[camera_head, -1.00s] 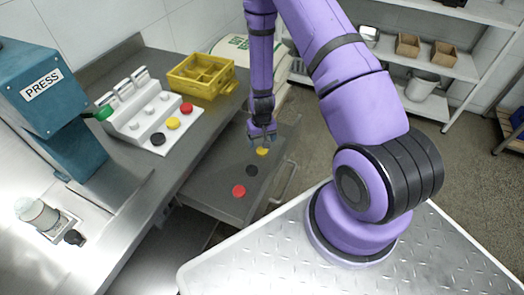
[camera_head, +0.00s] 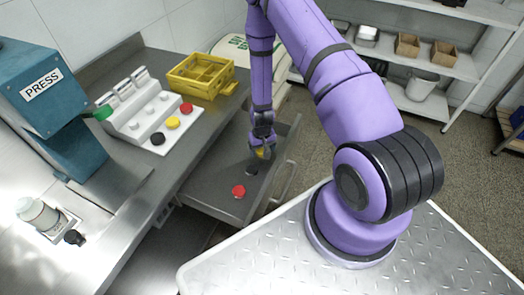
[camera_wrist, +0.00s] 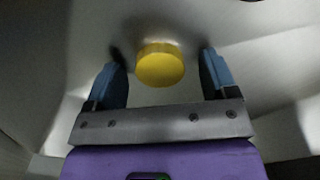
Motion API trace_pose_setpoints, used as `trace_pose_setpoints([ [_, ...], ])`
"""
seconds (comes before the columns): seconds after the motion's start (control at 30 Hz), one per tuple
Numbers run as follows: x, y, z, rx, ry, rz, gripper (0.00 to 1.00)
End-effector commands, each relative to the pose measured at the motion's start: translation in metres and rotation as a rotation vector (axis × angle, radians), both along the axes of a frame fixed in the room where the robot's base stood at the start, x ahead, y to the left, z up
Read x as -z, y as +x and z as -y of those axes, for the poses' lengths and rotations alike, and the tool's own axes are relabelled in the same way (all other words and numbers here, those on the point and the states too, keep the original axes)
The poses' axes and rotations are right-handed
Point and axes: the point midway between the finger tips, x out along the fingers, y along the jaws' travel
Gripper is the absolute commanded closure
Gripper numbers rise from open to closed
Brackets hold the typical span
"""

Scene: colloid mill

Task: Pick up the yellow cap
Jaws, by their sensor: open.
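A yellow cap (camera_wrist: 160,66) lies in the open drawer and shows between my two fingertips in the wrist view. In the head view the yellow cap (camera_head: 263,153) is partly hidden by my gripper (camera_head: 261,148). My gripper (camera_wrist: 161,62) is open, with one blue finger on each side of the cap and a gap on both sides. It is low over the drawer floor.
In the drawer (camera_head: 211,190), a black cap (camera_head: 252,170) and a red cap (camera_head: 238,191) lie nearer the camera. A white stand (camera_head: 135,125) with a second set of coloured caps, a yellow crate (camera_head: 201,76) and a blue press (camera_head: 45,90) stand on the counter.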

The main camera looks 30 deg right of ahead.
Motion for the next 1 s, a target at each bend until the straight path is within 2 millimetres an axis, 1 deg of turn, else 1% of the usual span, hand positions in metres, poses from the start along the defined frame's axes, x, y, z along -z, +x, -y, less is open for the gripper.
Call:
trace_pose_setpoints([
  [0.03,0.0,0.0,0.0,0.0,0.0,0.0,0.26],
  [0.23,0.0,0.0,0.0,0.0,0.0,0.0,0.72],
  [0.27,0.0,0.0,0.0,0.0,0.0,0.0,0.74],
  [0.53,-0.001,0.0,0.0,0.0,0.0,0.0,0.74],
  [0.67,-0.005,0.0,0.0,0.0,0.0,0.001,0.74],
  [0.77,-0.013,0.0,0.0,0.0,0.0,0.002,0.74],
  [0.87,-0.026,0.001,0.0,0.0,-0.002,0.003,0.74],
  [1.0,-0.05,0.001,0.001,0.001,-0.002,0.004,0.74],
])
